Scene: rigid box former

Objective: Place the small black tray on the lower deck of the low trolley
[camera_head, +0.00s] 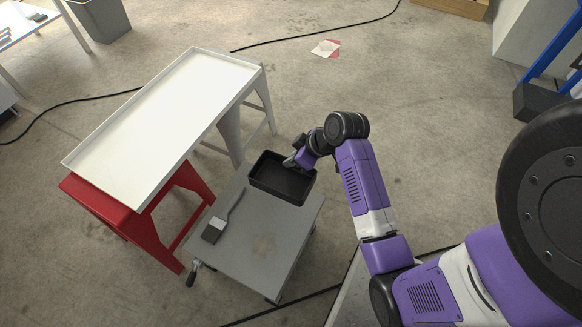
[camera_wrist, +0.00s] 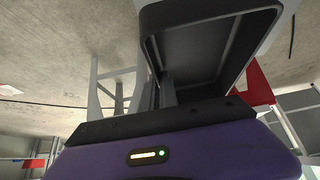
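The small black tray (camera_head: 283,182) is a rectangular open tray, empty, over the far end of the grey top of the low trolley (camera_head: 262,248). I cannot tell whether it rests there or hangs just above. My gripper (camera_head: 291,161) is at the tray's far rim, its fingers closed on the wall. In the wrist view the tray (camera_wrist: 208,50) fills the upper middle, and my gripper's fingers (camera_wrist: 162,93) meet its near wall. The trolley's lower deck is hidden under the top in the head view.
A brush (camera_head: 214,230) lies on the trolley top at left. A long white tray-like top (camera_head: 165,125) on red (camera_head: 115,205) and grey trestles stands close to the left. A black cable (camera_head: 300,40) crosses the floor. Floor beyond the trolley's far end is clear.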

